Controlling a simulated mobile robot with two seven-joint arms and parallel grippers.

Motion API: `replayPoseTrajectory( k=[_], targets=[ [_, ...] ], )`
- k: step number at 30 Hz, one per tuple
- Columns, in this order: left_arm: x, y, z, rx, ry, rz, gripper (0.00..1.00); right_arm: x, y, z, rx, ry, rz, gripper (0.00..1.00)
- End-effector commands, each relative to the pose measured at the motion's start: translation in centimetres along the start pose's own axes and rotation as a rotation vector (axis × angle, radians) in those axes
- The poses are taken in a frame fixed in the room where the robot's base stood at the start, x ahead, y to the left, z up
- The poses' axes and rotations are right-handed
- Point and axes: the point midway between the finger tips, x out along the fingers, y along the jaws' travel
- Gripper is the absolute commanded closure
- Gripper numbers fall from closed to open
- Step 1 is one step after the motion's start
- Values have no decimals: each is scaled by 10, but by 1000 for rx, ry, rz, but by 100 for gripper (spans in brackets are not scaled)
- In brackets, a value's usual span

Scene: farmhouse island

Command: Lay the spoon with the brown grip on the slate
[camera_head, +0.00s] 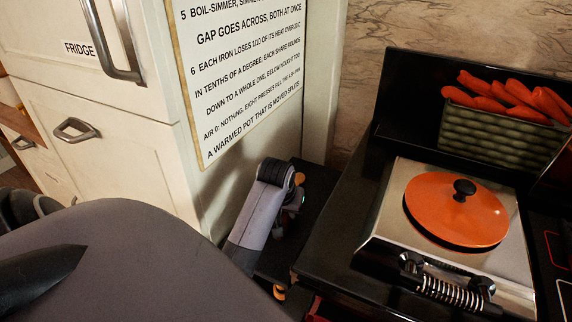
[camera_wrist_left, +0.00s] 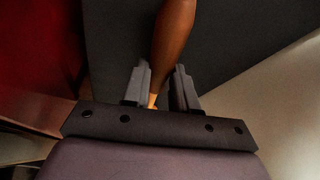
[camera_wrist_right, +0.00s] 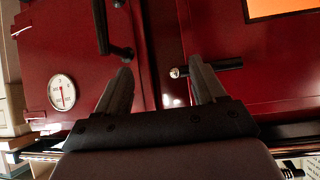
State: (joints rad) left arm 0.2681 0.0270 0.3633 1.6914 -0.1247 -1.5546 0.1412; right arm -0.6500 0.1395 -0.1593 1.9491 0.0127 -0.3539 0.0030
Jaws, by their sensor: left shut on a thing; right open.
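In the left wrist view, a smooth brown grip (camera_wrist_left: 174,35) runs from the top edge down between the fingers of my left gripper (camera_wrist_left: 160,82). The gripper is shut on it; the rest of the spoon is not clear. A flat dark grey surface (camera_wrist_left: 225,50) lies behind the grip; I cannot tell whether it is the slate. In the head view my left arm reaches down between the fridge and the stove, and its fingertips are hidden. My right gripper (camera_wrist_right: 161,70) is open and empty, in front of a red oven front (camera_wrist_right: 165,30).
The black stove (camera_head: 340,250) stands right of my left arm, with an orange lid (camera_head: 455,212) on its steel plate. A green crate (camera_head: 500,130) of red-orange things stands behind. The white fridge (camera_head: 120,160) is at left. A gauge (camera_wrist_right: 62,92) and handles sit on the oven front.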

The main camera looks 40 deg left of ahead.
Motion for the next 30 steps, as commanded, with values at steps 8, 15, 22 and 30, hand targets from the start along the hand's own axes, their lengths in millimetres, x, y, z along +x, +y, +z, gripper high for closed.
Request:
replayPoseTrajectory(
  k=[8, 15, 22, 30],
  targets=[
    [3, 0, 1, 0, -1, 0, 100, -1, 0, -2, -1, 1, 0, 30],
    [6, 0, 2, 0, 0, 0, 43, -1, 0, -2, -1, 1, 0, 30],
    [6, 0, 2, 0, 0, 0, 43, -1, 0, -2, -1, 1, 0, 30],
    [-9, 0, -5, 0, 2, 0, 43, -3, 0, -4, -1, 1, 0, 30]
  ],
)
